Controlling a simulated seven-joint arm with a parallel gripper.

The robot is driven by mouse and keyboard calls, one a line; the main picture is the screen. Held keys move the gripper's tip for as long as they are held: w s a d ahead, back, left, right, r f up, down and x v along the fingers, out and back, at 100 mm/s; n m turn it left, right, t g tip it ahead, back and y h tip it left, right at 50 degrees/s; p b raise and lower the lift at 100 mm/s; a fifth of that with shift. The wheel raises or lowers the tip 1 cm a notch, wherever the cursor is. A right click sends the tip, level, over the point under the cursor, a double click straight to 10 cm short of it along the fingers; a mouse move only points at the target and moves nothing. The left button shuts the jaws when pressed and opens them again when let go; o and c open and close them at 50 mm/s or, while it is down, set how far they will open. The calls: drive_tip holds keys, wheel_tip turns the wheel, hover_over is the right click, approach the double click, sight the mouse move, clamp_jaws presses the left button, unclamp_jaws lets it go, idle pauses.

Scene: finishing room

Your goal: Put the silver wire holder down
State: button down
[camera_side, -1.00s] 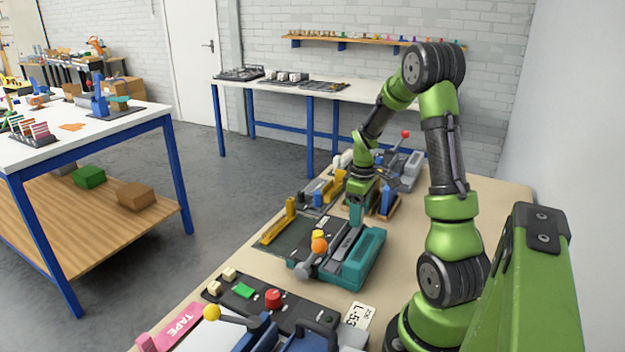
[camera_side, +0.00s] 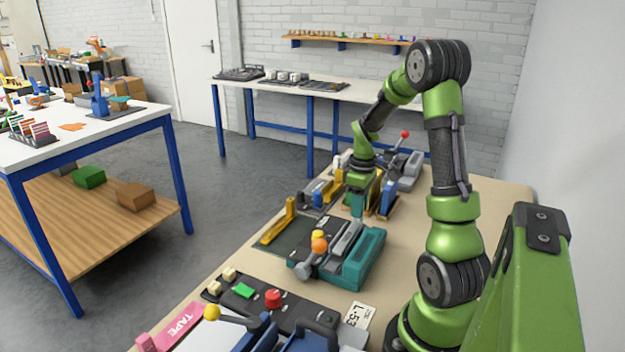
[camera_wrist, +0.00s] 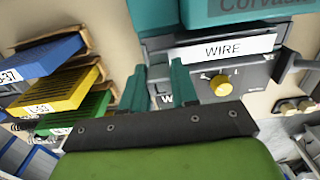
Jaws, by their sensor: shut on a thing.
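My gripper (camera_wrist: 159,86) has two teal fingers, shut on a small grey-silver piece (camera_wrist: 162,98) with a white label starting with "W", which I take as the silver wire holder. The fingers and the black palm hide most of it. Just beyond is a grey and teal machine (camera_wrist: 240,72) with a "WIRE" label and a yellow knob. In the side view my gripper (camera_side: 357,206) points down above the bench, beyond the teal machine (camera_side: 365,258). The held piece cannot be made out there, and I cannot tell whether it touches anything below.
Blue (camera_wrist: 42,57), yellow (camera_wrist: 55,90) and green (camera_wrist: 75,112) labelled blocks stand on racks left of my gripper. In the side view, a red-knobbed lever tool (camera_side: 400,150) stands behind. The bench (camera_side: 480,205) is bare between the tools and my arm.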

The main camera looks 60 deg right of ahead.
wheel_tip(320, 180, up, 7)
drive_tip(key=shift+f, duration=0.15)
drive_tip(key=shift+w+a, duration=0.25)
drive_tip(key=shift+w, duration=0.05)
drive_tip(key=w+f, duration=0.2)
drive_tip(key=w, duration=1.2)
drive_tip(key=f, duration=0.9)
drive_tip(key=shift+d+f, duration=0.25)
drive_tip(key=shift+f, duration=0.1)
drive_tip(key=shift+f, duration=0.15)
drive_tip(key=c, duration=0.9)
unclamp_jaws()
drive_tip(key=shift+o, duration=0.2)
